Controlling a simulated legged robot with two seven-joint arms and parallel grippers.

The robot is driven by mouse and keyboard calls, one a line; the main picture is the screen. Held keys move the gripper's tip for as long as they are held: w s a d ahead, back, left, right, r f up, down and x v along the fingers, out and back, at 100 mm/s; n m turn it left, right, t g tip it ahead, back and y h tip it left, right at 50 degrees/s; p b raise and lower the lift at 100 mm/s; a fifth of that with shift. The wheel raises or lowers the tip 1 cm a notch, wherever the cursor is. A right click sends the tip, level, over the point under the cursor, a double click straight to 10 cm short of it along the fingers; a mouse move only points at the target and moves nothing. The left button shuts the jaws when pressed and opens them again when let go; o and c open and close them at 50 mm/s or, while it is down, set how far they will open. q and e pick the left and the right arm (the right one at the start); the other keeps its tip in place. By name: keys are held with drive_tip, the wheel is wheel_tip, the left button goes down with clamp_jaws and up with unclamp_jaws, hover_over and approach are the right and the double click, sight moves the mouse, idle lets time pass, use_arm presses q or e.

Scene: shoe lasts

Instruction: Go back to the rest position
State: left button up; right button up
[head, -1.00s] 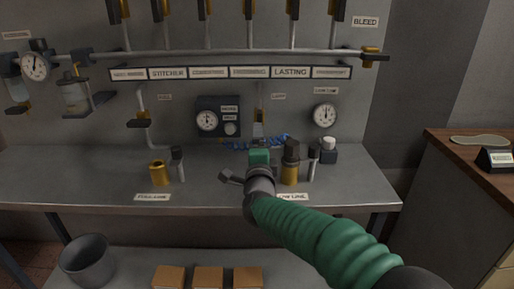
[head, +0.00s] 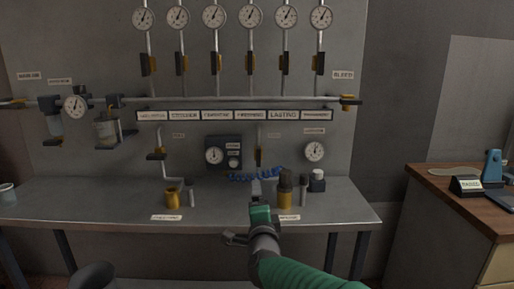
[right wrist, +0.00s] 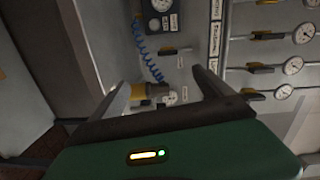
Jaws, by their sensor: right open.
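My right arm in its green sleeve enters from the lower right in the head view. Its gripper (head: 256,188) points away from me over the front part of the grey bench (head: 100,206). In the right wrist view the two fingers of this gripper (right wrist: 165,85) stand wide apart. A brass fitting (right wrist: 157,90) by the blue coiled hose (right wrist: 146,50) shows in the gap beyond them; nothing appears gripped. My left gripper is in no view.
Right of my gripper stand a brass-and-black cylinder (head: 285,192) and a slim grey cylinder (head: 303,192). A brass cup (head: 172,197) stands to the left. Gauges and pipes line the wall. A wooden cabinet (head: 460,225) stands right, across a gap.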

drive_tip(key=s+d+f+n+g, duration=0.45)
drive_tip(key=s+f+n, duration=0.2)
drive_tip(key=f, duration=0.35)
drive_tip(key=s+d+f+n+g, duration=0.45)
drive_tip(key=s+f, duration=0.35)
drive_tip(key=f, duration=0.2)
drive_tip(key=s+d+f+n+g, duration=0.25)
drive_tip(key=s+d+f, duration=0.25)
drive_tip(key=s, duration=0.5)
drive_tip(key=s+d+f+n+g, duration=0.25)
drive_tip(key=s+d+f, duration=0.3)
drive_tip(key=s, duration=0.45)
use_arm(q)
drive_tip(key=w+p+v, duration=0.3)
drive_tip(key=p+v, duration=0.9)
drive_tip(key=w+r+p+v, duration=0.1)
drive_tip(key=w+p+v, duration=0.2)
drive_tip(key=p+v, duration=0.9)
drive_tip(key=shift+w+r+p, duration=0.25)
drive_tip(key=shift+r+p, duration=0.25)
drive_tip(key=shift+p, duration=0.25)
use_arm(e)
wheel_tip(320, 180, up, 25)
drive_tip(key=s+g+h, duration=0.1)
drive_tip(key=shift+s, duration=0.2)
drive_tip(key=shift+w, duration=0.1)
